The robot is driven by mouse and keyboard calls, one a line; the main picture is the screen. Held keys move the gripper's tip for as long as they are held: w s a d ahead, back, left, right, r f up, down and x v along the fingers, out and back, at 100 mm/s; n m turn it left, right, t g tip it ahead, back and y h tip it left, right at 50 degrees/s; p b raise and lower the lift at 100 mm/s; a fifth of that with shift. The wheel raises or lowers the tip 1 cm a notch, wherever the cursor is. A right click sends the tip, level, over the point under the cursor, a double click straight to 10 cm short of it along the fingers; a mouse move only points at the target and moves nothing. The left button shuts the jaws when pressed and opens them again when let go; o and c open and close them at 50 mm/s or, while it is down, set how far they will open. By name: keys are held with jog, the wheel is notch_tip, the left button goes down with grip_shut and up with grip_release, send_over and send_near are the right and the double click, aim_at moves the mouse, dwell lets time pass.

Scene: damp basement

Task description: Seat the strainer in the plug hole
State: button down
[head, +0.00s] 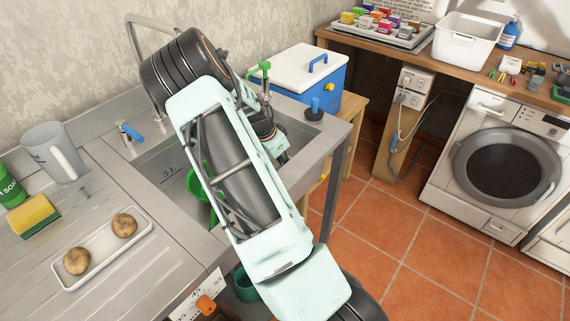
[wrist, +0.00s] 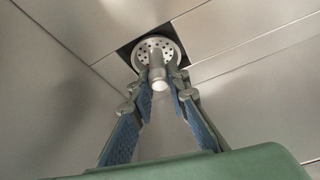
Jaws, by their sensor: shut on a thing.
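In the wrist view the strainer (wrist: 146,47) is a round, pale metal disc with small holes and a central post. My gripper (wrist: 159,75) has its two fingertips shut on that post, with the blue finger pads on either side. A dark square opening (wrist: 183,62) in the grey sink floor shows behind the strainer, partly covered by it. I cannot tell whether the disc touches the floor or hangs above it. In the head view my arm reaches over the sink basin (head: 165,172) and hides the strainer, the opening and the fingertips.
A green object (head: 194,181) shows in the basin beside my arm. A tap (head: 150,40) arches behind my arm. A tray with potatoes (head: 105,248), a sponge (head: 36,215) and a jug (head: 55,150) stand on the left drainer. A blue cool box (head: 318,82) stands beyond the sink.

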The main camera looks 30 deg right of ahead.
jog(key=shift+f, duration=0.15)
jog(key=c, duration=1.8)
grip_release()
jog(key=shift+c, duration=0.2)
jog(key=shift+r, duration=0.25)
jog(key=v, duration=1.1)
jog(key=shift+a+r+p, duration=0.15)
jog(key=shift+r+p, duration=0.2)
jog(key=shift+r, duration=0.05)
